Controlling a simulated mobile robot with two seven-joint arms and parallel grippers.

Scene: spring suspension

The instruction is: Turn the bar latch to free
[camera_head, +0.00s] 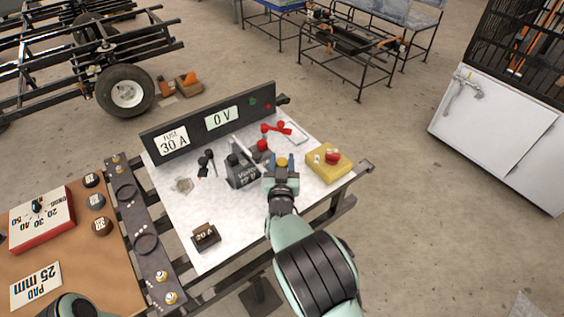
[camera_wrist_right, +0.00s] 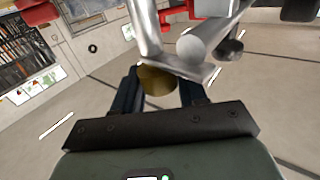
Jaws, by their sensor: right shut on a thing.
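My right gripper (camera_head: 281,166) is over the white tabletop, beside the right end of a dark grey battery-like box (camera_head: 243,172). Its fingers are shut on a round brass-coloured knob (camera_wrist_right: 157,82), which also shows in the head view (camera_head: 282,161). In the right wrist view, a bent grey metal bar (camera_wrist_right: 176,62) runs just above the knob. I cannot tell whether this bar is the latch or whether it joins the knob. The gripper hides part of the box's right end. My left gripper is out of view; only a piece of its arm shows at the lower left.
A panel reading "0 V" (camera_head: 221,118) runs along the back. A small "30 A" block (camera_head: 205,236) sits near the front. The tabletop's front middle is clear.

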